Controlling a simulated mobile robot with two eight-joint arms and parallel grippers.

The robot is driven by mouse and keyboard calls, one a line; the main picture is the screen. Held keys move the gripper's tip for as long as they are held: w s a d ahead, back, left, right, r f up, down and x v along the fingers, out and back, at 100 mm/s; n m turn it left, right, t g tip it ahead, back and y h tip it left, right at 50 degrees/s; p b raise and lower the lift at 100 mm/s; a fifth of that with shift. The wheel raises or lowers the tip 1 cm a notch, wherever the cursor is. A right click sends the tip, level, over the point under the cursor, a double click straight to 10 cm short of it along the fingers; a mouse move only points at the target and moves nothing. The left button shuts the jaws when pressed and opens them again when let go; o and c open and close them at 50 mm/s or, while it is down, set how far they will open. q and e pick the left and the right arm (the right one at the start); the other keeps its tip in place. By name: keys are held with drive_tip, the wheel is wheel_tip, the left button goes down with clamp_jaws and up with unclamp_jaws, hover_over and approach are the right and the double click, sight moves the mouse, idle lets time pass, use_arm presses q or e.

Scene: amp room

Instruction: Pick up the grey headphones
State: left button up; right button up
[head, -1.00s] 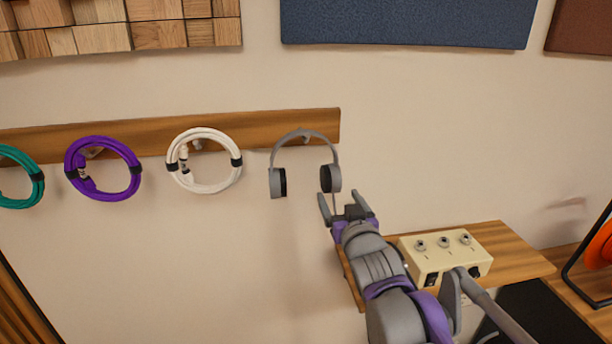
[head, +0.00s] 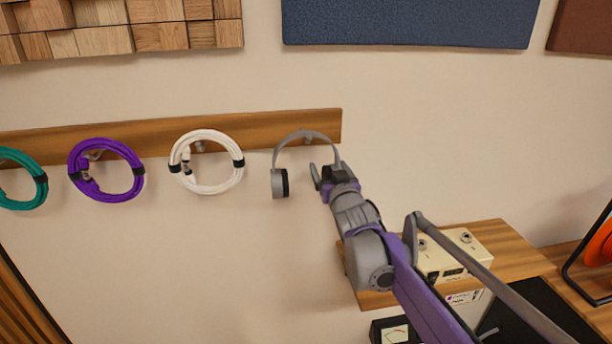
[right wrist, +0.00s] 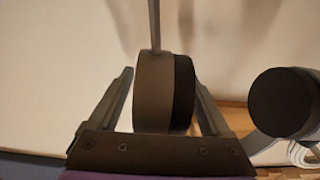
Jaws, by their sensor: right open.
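The grey headphones (head: 305,134) hang by their band from a peg on the wooden rail. Their left ear cup (head: 279,183) shows clear in the head view; the right cup is largely hidden by my right gripper (head: 326,167). In the right wrist view, a grey cup with a dark pad (right wrist: 155,92) sits between the two spread fingers of the right gripper (right wrist: 162,80), with gaps at both sides. The dark padded face of the other cup (right wrist: 285,103) shows at right. My left gripper is not in view.
The wooden rail (head: 235,132) also bears white (head: 206,190), purple (head: 105,197) and teal (head: 38,190) cable coils to the left. A cream box (head: 470,245) stands on a wooden shelf (head: 515,262) below right. The wall right of the headphones is bare.

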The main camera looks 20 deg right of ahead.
drive_tip(key=shift+c, duration=1.3)
clamp_jaws()
drive_tip(key=shift+r, duration=0.2)
